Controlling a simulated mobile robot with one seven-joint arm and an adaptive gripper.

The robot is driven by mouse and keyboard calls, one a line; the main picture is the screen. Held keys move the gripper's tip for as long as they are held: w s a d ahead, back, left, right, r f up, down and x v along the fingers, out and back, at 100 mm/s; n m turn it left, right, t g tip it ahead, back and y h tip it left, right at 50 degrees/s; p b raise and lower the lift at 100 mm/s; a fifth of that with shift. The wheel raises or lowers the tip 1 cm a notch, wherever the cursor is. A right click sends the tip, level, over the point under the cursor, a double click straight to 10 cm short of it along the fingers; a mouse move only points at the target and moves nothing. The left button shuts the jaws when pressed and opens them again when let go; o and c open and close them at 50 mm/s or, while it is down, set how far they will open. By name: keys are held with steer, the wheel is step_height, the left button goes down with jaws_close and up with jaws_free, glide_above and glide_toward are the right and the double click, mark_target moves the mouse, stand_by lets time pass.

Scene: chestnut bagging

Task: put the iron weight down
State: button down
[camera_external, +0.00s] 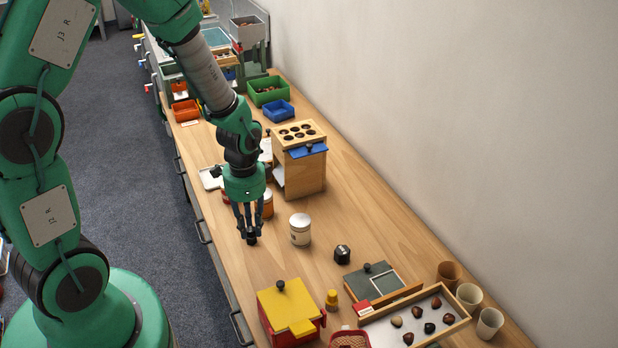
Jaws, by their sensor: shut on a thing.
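My gripper (251,232) points down over the left front part of the wooden table (385,240). Its fingers are shut on a small dark thing, the iron weight (251,240), which shows only a little below the fingertips. I cannot tell whether the weight touches the table or hangs just above it.
A white jar (300,230) stands right of my gripper, and a small black object (342,254) farther right. A yellow-lidded red box (290,308) is in front. A wooden stand with holes (300,165) is behind. A tray of chestnuts (420,318) and several cups (468,297) stand front right.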

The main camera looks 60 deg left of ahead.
steer(key=w+a+m+p, duration=0.1)
steer(key=w+a, duration=0.3)
steer(key=w, duration=0.5)
steer(key=w+a, duration=0.3)
steer(key=w, duration=0.5)
steer(key=m+p, duration=0.1)
steer(key=p, duration=0.2)
glide_above(350, 205)
step_height(350, 205, down, 6)
steer(key=shift+w+f, duration=0.1)
steer(key=shift+f, duration=0.05)
steer(key=shift+f+b, duration=0.45)
steer(key=shift+f, duration=2.65)
steer(key=shift+f, duration=1.9)
steer(key=shift+f, duration=0.15)
